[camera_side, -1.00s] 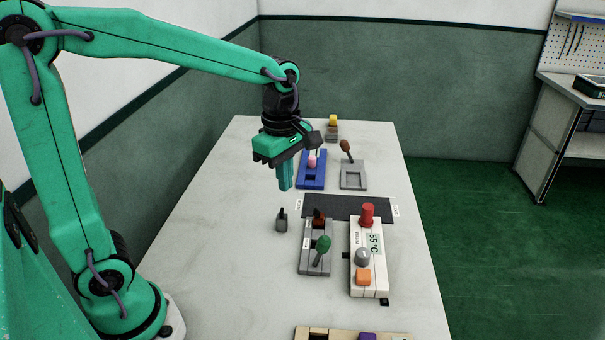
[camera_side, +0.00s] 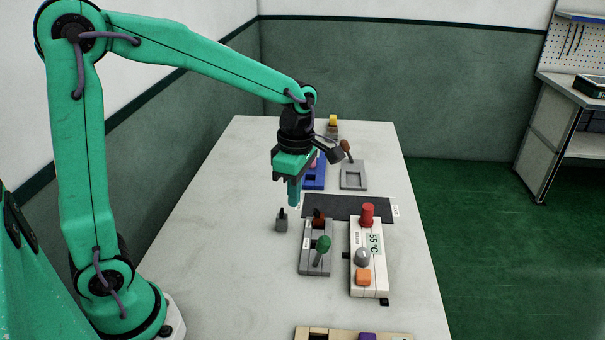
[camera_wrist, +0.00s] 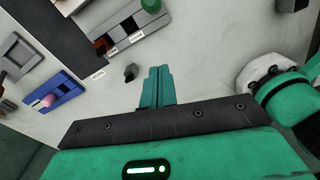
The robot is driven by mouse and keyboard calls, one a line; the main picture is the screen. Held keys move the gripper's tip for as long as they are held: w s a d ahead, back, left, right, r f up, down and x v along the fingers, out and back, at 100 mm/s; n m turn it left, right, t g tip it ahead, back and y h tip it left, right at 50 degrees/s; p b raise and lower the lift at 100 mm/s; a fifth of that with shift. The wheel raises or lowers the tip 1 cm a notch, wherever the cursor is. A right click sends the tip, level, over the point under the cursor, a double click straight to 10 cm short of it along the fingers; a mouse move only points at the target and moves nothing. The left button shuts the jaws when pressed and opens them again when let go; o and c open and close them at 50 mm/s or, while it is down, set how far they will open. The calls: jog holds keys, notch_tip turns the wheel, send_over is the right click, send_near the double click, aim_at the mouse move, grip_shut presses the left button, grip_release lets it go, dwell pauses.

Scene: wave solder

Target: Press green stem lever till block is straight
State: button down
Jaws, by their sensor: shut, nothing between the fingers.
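The green-knobbed lever (camera_side: 323,244) leans on a grey base (camera_side: 316,268) at the front middle of the table. A brown-red knob (camera_side: 319,215) sits at the far end of the same base. The green knob also shows at the top of the wrist view (camera_wrist: 151,5). My gripper (camera_side: 294,204) is shut and empty, pointing down above the table, behind and to the left of the green lever and apart from it. In the wrist view my fingers (camera_wrist: 157,80) are together. I cannot tell which part is the block.
A small dark switch (camera_side: 281,221) stands left of the grey base. A white unit (camera_side: 384,287) with red, silver and orange parts stands right of it. A dark mat (camera_side: 345,206), a blue base (camera_side: 316,182) and a grey base with brown lever (camera_side: 353,179) lie behind. The table's left side is clear.

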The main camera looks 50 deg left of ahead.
aim_at(326, 235)
jog(key=w+d+f, duration=0.1)
jog(key=d+f, duration=0.2)
jog(key=f, duration=0.5)
jog(key=shift+w+d, duration=0.25)
jog(key=shift+d, duration=0.1)
jog(key=shift+w+f, duration=0.1)
jog(key=shift+w+d+g, duration=0.75)
jog(key=shift+d+g, duration=0.05)
jog(key=shift+g, duration=0.1)
jog(key=shift+w+d+f, duration=0.15)
jog(key=shift+w+d, duration=0.25)
jog(key=shift+d, duration=0.05)
jog(key=shift+s+a, duration=0.1)
jog(key=shift+s+a, duration=0.45)
jog(key=shift+a, duration=0.05)
